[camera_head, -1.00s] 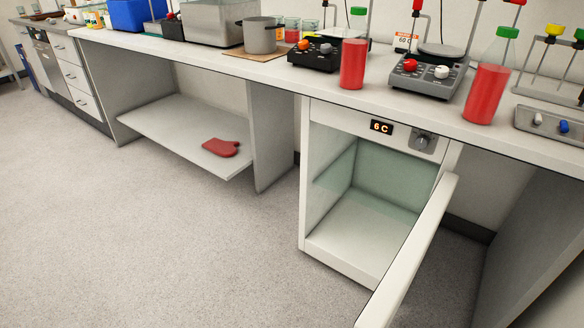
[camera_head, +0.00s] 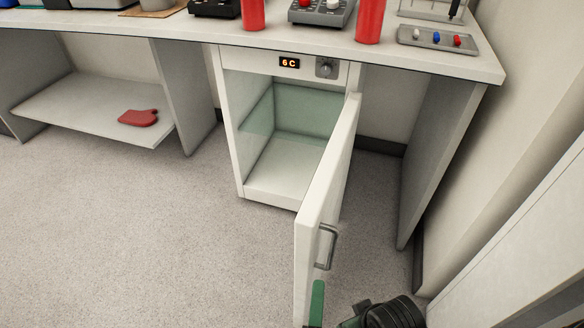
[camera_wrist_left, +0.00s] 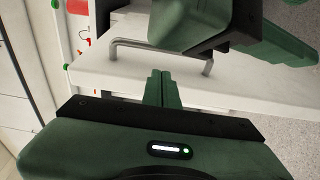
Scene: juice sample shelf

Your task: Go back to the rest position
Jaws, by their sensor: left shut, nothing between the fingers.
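My left gripper (camera_wrist_left: 163,76) is in the left wrist view, its two green fingers shut together with nothing between them. The fingertips are near the white door and its metal handle (camera_wrist_left: 120,42), not closed around the handle. In the head view a green part of a gripper (camera_head: 317,303) shows at the bottom edge, beside the open fridge door (camera_head: 322,190). Another green and black gripper part (camera_wrist_left: 190,22) covers part of the handle in the wrist view. I cannot tell its finger state.
The small fridge (camera_head: 262,195) stands open and empty under the counter (camera_head: 300,43), its door swung toward me. Red cups (camera_head: 369,20) stand on the counter. A red mitt (camera_head: 138,117) lies on the lower shelf (camera_head: 70,105). Open floor (camera_head: 140,230) lies left; a wall is right.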

